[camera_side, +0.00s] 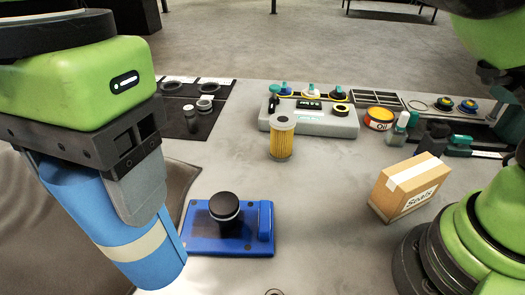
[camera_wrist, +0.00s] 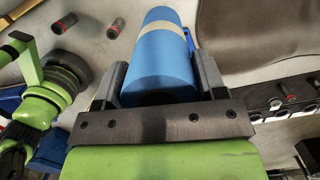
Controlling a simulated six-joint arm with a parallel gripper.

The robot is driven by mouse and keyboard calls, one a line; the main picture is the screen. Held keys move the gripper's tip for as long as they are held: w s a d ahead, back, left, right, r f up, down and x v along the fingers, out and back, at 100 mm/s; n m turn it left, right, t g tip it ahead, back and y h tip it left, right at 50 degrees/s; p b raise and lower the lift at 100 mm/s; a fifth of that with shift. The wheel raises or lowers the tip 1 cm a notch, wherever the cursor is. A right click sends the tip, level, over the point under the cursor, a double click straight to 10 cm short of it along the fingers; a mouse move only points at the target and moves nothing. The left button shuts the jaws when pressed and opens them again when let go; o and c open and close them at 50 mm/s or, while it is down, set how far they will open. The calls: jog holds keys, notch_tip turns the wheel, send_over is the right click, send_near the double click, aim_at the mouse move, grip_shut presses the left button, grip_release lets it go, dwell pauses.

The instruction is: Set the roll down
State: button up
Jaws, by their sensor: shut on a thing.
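The roll is a blue cylinder with a beige band; in the side view the roll (camera_side: 85,205) hangs tilted at the lower left, close to the camera. My gripper (camera_side: 135,190) is shut on it, with one grey finger showing against its side. In the wrist view the roll (camera_wrist: 163,62) lies between both fingers of my gripper (camera_wrist: 163,82) and points away from the palm. The far finger is hidden in the side view. I cannot tell how high the roll is above the surface below it.
A blue plate with a black knob (camera_side: 224,206) lies right of the roll. Behind stand a yellow filter (camera_side: 281,142) and a grey console (camera_side: 310,120). A cardboard box (camera_side: 408,188) stands at right. A dark cloth (camera_side: 188,185) lies at left. Bare grey table shows between plate and box.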

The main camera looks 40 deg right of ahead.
jog(key=w+d+m+t, duration=0.1)
jog(key=w+d+m, duration=0.5)
jog(key=d, duration=0.6)
jog(key=w+d+m, duration=0.4)
jog(key=w+d, duration=0.3)
jog(key=d, duration=0.5)
jog(key=s+d+m+t, duration=0.15)
jog(key=d+m, duration=0.25)
jog(key=d, duration=0.6)
jog(key=s+d+m+g, duration=0.1)
jog(key=s+d+m, duration=0.25)
jog(key=d, duration=0.65)
notch_tip(320, 180, down, 15)
jog(key=shift+w+a+f+m, duration=0.2)
jog(key=shift+w+m, duration=0.1)
jog(key=shift+m, duration=0.15)
jog(key=shift+t, duration=0.25)
